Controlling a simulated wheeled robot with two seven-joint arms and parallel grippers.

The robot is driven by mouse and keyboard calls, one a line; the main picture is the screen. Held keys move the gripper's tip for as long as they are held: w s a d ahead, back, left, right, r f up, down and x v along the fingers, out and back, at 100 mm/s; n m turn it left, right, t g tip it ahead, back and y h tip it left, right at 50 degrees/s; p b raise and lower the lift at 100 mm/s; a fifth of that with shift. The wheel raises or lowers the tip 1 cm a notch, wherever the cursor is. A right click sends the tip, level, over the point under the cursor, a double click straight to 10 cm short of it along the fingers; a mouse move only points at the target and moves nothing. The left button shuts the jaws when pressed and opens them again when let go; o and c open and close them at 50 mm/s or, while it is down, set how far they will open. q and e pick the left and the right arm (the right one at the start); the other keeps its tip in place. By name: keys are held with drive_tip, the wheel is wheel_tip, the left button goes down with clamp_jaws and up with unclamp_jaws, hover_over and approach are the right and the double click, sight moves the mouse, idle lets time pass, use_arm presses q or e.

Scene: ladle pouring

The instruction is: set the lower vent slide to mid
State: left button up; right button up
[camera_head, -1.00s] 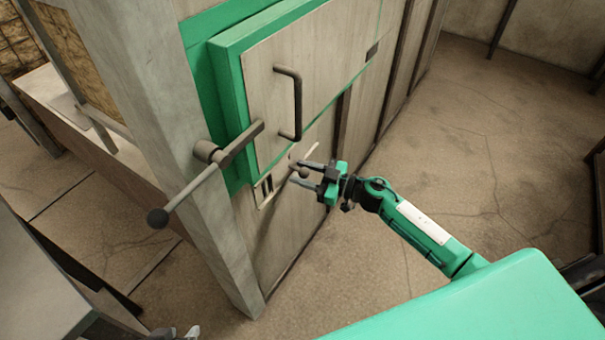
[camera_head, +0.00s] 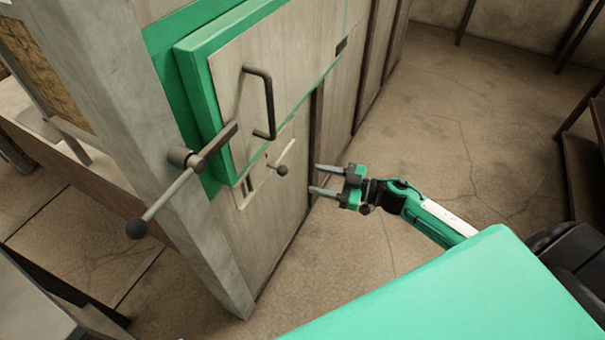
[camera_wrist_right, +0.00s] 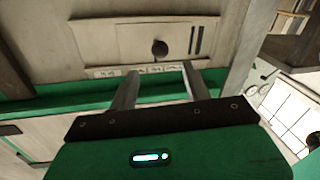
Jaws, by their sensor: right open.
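The lower vent slide is a pale plate (camera_wrist_right: 145,42) with a dark round knob (camera_wrist_right: 160,48), low on the wall below the green-edged door. In the head view the knob (camera_head: 282,170) stands out on a stem, right of dark vent slots (camera_head: 249,188). In the wrist view the slots (camera_wrist_right: 196,40) lie right of the knob, and a strip of small labels (camera_wrist_right: 150,70) runs along the plate's edge. My right gripper (camera_head: 313,179) is open and empty, apart from the knob and to its right. In the wrist view its fingers (camera_wrist_right: 159,68) point towards the plate. My left gripper is out of view.
The green-edged door (camera_head: 235,100) has a dark bar handle (camera_head: 268,103). A lever with a ball end (camera_head: 137,229) sticks out from the post at left. The floor (camera_head: 440,130) right of the wall is open.

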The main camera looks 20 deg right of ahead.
drive_tip(key=shift+v, duration=1.5)
drive_tip(key=shift+a, duration=0.1)
